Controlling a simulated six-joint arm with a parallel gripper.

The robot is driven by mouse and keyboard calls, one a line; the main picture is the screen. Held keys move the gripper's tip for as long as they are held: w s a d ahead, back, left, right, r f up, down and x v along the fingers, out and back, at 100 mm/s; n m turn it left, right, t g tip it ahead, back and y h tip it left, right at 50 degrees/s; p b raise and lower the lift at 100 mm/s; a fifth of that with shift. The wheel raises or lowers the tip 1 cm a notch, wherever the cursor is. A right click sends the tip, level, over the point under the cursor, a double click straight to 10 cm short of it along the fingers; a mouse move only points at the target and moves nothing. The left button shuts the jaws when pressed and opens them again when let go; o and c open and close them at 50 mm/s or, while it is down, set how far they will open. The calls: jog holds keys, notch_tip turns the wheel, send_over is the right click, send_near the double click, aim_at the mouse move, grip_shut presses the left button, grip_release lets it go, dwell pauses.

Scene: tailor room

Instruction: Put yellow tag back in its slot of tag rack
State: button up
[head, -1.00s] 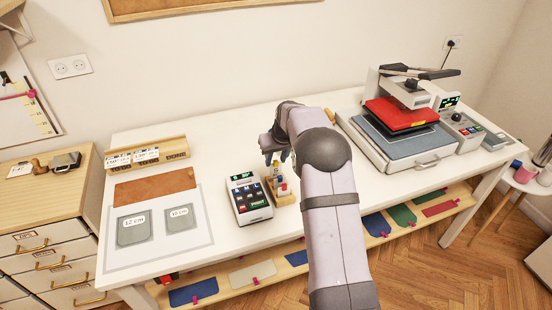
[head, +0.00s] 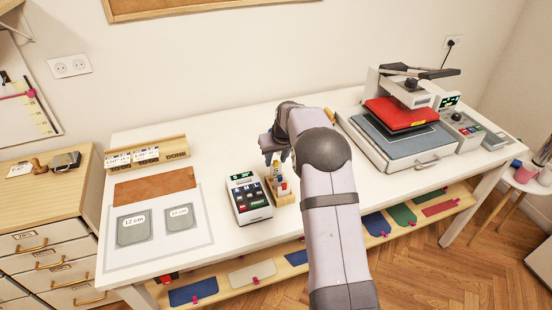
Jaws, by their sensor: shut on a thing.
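The small wooden rack (head: 285,200) stands on the white table, just right of the keypad device. Small red, white and blue pieces show in it. My gripper (head: 272,160) is above the back of this rack, its fingers pointing down. It is shut on a small yellow piece (head: 279,169), which looks to be the yellow tag. The tag is partly hidden by the fingers and is too small to show whether its lower end is in a slot or above it.
The keypad device (head: 249,199) stands close left of the rack. A heat press (head: 400,115) stands at the right. A mat with grey pockets (head: 135,228) and a wooden card holder (head: 172,149) are at the left. The table behind the keypad is clear.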

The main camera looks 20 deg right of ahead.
jog(key=shift+f+b, duration=0.9)
jog(key=shift+f, duration=0.6)
jog(key=o, duration=1.2)
jog(key=shift+c, duration=0.2)
jog(key=b+v, duration=0.2)
jog(key=v, duration=0.5)
jog(key=shift+r+b, duration=0.2)
jog(key=shift+b, duration=0.15)
jog(key=shift+s, duration=0.1)
jog(key=s+a+f+g, duration=0.1)
jog(key=s+a+f, duration=0.1)
jog(key=s, duration=1)
jog(key=s+a+f+g, duration=0.2)
jog(key=s+a, duration=0.3)
jog(key=s, duration=0.7)
jog(key=s+a+f+g, duration=0.1)
jog(key=s+a+f, duration=0.2)
jog(key=s, duration=0.9)
jog(key=shift+a+f+g, duration=0.2)
jog(key=shift+a+g, duration=0.1)
jog(key=shift+a, duration=0.45)
